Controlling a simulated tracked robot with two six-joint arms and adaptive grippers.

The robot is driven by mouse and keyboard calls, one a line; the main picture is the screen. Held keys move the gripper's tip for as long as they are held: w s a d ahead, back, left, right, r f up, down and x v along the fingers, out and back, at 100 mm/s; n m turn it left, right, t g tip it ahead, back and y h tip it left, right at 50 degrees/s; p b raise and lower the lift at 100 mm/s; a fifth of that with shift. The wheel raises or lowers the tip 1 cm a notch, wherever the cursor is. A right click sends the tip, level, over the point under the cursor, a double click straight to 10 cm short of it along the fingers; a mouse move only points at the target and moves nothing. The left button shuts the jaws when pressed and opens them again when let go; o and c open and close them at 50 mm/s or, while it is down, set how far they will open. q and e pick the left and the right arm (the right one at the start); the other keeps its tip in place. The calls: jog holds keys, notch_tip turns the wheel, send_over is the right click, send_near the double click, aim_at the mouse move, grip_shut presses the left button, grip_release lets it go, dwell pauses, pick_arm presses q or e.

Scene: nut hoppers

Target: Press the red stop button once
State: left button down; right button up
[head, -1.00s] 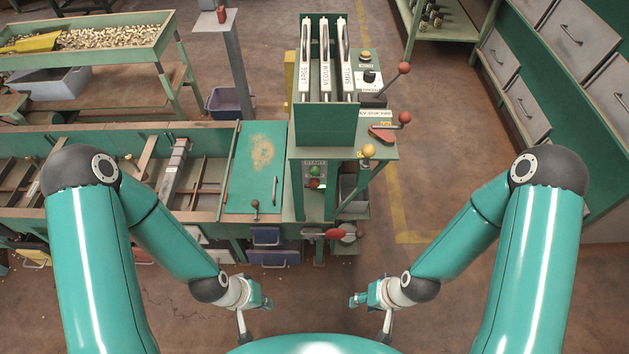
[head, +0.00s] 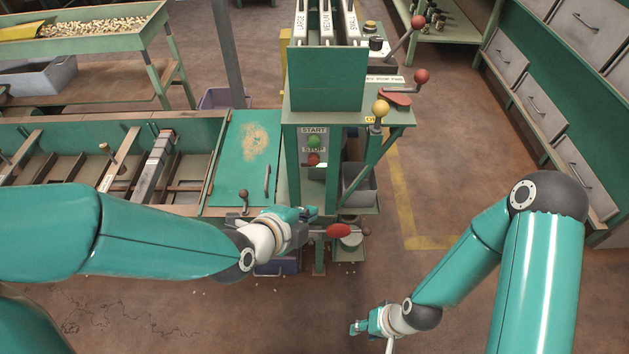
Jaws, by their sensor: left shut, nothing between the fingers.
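The red stop button (head: 313,160) sits low on the front of the green machine, under the word STOP and below the green start button (head: 314,142). My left gripper (head: 312,212) is shut and empty. In the picture it is below the red button and apart from it, close to the front of the machine. My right gripper (head: 356,327) hangs low in front of the machine, at the lower middle of the view. It is small here, and I cannot tell whether its fingers are open.
A red oval knob (head: 338,230) is just right of my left gripper. A dark ball lever (head: 244,195) stands on the green panel to its left. A yellow ball lever (head: 380,108) and a red ball lever (head: 421,76) are at upper right. The floor at right is clear.

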aim_at(314, 160)
pick_arm(q)
jog(key=shift+d+r+m+t, duration=0.3)
jog(key=shift+d+r+m, duration=0.35)
jog(key=shift+m, duration=0.35)
pick_arm(e)
jog(key=shift+f, duration=0.6)
pick_arm(q)
jog(key=shift+w+a, duration=0.1)
jog(key=w, duration=0.8)
jog(key=shift+w+b, duration=0.3)
jog(key=shift+b, duration=0.15)
pick_arm(e)
jog(key=shift+f, duration=0.3)
pick_arm(q)
jog(key=shift+w, duration=0.15)
jog(key=shift+w+r, duration=0.1)
jog(key=shift+w, duration=0.15)
pick_arm(e)
jog(key=shift+f, duration=0.1)
